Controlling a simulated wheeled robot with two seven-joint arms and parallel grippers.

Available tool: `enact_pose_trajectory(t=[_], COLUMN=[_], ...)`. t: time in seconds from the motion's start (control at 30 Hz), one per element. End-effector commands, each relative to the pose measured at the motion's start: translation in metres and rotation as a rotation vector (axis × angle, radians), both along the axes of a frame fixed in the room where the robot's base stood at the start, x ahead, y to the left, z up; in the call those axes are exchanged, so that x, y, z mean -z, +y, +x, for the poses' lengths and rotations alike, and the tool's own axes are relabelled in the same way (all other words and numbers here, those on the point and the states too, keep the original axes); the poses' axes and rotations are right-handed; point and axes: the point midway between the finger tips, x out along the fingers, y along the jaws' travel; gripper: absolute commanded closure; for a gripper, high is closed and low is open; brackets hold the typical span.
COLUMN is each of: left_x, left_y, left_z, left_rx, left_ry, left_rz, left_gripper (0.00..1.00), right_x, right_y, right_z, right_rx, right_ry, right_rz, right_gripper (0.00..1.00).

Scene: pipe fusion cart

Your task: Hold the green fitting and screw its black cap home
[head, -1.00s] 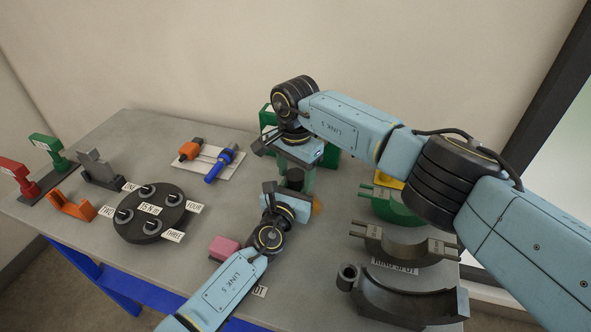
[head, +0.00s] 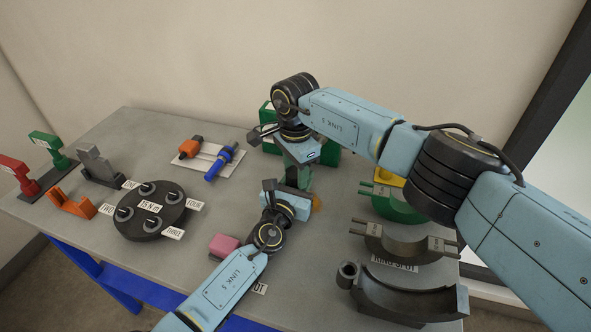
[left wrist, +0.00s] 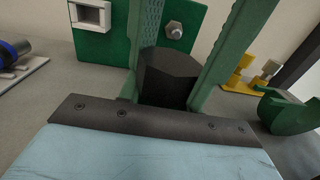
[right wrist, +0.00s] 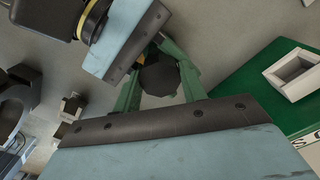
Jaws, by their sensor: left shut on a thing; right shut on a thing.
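The black cap (head: 292,177) stands upright between my two grippers in the head view. My right gripper (head: 300,176) reaches down from above and is shut on it; in the right wrist view the dark, faceted cap (right wrist: 158,77) sits between the green fingers. My left gripper (head: 292,192) comes in low from the front, shut around the piece below. In the left wrist view a black faceted body (left wrist: 168,75) shows between its green fingers. The green fitting itself is hidden by the grippers and cannot be told apart from the fingers. How far the cap is seated cannot be seen.
A green box (head: 331,151) stands close behind the grippers. Grey half-ring saddles (head: 408,245) and a green one (head: 395,208) lie at right. A pink block (head: 224,247) is near my left forearm. A round black knob plate (head: 150,216) and a white tray (head: 226,165) are at left.

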Motion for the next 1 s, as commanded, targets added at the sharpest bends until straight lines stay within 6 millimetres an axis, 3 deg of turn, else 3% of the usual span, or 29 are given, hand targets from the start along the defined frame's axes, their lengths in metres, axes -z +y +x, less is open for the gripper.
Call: enact_pose_trajectory(t=[0.03, 0.07, 0.2, 0.5, 0.83, 1.0], left_x=[0.0, 0.0, 0.0, 0.0, 0.0, 0.0], left_y=[0.0, 0.0, 0.0, 0.001, 0.001, 0.0], left_z=[0.0, 0.0, 0.0, 0.0, 0.0, 0.0], left_rx=[0.0, 0.0, 0.0, -0.002, -0.001, 0.0], left_ry=[-0.001, -0.001, -0.001, -0.001, 0.0, -0.001], left_rz=[0.0, 0.0, 0.0, 0.0, 0.0, 0.0], left_gripper=[1.0, 1.0, 1.0, 1.0, 1.0, 1.0], right_x=[0.0, 0.0, 0.0, -0.003, -0.042, -0.045], right_y=[0.0, 0.0, 0.0, 0.0, 0.0, 0.0], right_z=[0.0, 0.0, 0.0, 0.0, 0.0, -0.001], right_rx=[0.0, 0.0, -0.001, -0.002, -0.004, -0.003], right_ry=[-0.001, -0.001, -0.001, 0.001, -0.001, 0.002], right_rz=[0.0, 0.0, 0.0, -0.001, 0.001, 0.0], right_gripper=[0.86, 0.56, 0.37, 0.36, 0.36, 0.36])
